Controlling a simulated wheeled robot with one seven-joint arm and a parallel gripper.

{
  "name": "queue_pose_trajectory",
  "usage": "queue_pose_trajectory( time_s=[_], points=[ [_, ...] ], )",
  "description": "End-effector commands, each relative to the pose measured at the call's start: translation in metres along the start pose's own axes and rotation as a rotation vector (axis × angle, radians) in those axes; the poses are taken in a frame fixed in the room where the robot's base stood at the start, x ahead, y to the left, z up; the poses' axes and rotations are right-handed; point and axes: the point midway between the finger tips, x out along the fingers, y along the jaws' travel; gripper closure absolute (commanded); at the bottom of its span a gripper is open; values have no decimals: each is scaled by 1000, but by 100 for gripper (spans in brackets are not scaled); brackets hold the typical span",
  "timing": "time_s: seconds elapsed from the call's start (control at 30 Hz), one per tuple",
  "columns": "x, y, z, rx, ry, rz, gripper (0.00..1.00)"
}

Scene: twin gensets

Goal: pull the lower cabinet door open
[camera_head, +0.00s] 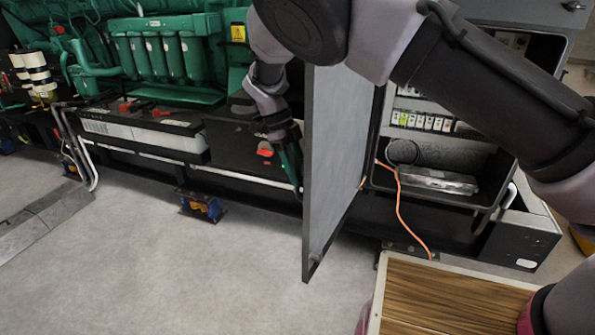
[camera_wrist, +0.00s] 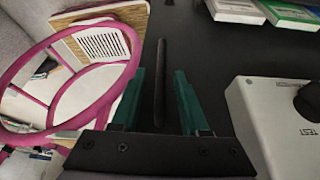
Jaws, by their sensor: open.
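The lower cabinet door (camera_head: 338,165) is a dark grey panel. It stands swung well out from the cabinet (camera_head: 440,150), whose inside shows to its right. My gripper (camera_head: 292,168) is on the left side of the door, close to its face, which is turned away from the head camera. In the wrist view my open gripper (camera_wrist: 160,105) has its green fingers on either side of a thin dark bar (camera_wrist: 160,85), apparently the door handle. Gaps show on both sides of the bar. Its mounting is hard to make out against the dark face.
A green engine (camera_head: 155,55) stands behind at left, with a dark battery box (camera_head: 240,145) beside my gripper. An orange cable (camera_head: 400,215) hangs from the cabinet to the floor. Bare floor (camera_head: 220,265) is free left of the door. A pale box marked TEST (camera_wrist: 275,115) is right in the wrist view.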

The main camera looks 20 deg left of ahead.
Motion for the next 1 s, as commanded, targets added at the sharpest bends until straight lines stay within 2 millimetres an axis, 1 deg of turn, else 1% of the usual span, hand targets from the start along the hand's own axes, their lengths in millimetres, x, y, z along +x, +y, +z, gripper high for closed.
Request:
queue_pose_trajectory(
  time_s=[0.17,0.27,0.37,0.6,0.7,0.83,1.0],
  points=[
    [-1,-1,0,1,0,-1,55],
    [-8,-1,0,0,-2,-1,55],
    [-22,-1,0,0,-3,-2,55],
    [-72,-1,1,0,-3,-2,55],
    [-88,-1,1,0,-2,-1,55],
    [-102,0,1,-1,-1,0,55],
    [-108,0,0,0,0,-1,55]
  ],
)
